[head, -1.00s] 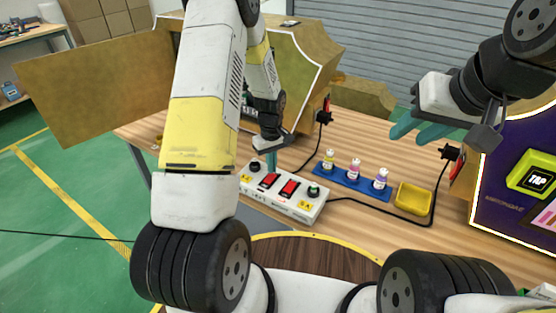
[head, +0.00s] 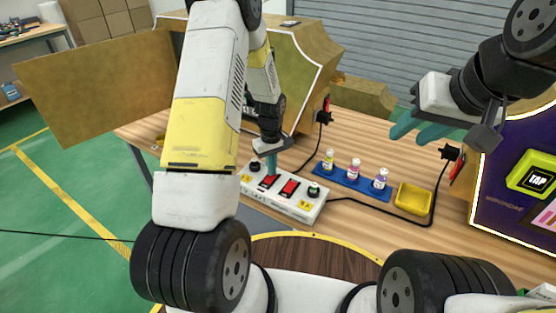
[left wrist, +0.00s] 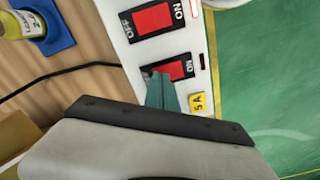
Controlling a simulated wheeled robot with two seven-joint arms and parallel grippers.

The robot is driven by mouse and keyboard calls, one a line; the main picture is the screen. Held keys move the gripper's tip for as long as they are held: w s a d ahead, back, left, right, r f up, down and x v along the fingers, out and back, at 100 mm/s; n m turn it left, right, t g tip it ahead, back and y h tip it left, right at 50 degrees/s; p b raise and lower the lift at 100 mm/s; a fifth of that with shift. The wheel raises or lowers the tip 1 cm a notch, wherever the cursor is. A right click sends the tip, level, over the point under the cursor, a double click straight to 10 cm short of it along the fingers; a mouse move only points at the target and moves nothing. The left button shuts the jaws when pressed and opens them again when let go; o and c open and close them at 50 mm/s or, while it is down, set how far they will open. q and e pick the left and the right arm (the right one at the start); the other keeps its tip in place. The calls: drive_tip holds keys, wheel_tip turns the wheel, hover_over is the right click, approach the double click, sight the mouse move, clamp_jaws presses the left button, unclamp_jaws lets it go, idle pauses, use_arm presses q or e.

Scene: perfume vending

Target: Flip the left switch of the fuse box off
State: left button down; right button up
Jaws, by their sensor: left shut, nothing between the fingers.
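The white fuse box (head: 300,209) lies on the wooden table with two red rocker switches. My left gripper (head: 271,166) is shut and empty, pointing down. In the left wrist view its teal fingertips (left wrist: 154,78) are at the end of the left switch away from ON; I cannot tell whether they touch. The right switch (head: 289,189) is apart from them. My right gripper (head: 414,128) is open, above the table at right.
A blue tray (head: 345,184) with three small bottles stands right of the fuse box, then a yellow dish (head: 414,199). A black cable (head: 400,220) runs from the box to a plug. A dark machine (head: 500,205) stands at far right.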

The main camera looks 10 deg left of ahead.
use_arm(q)
drive_tip(key=shift+f, duration=0.35)
drive_tip(key=shift+r, duration=3.5)
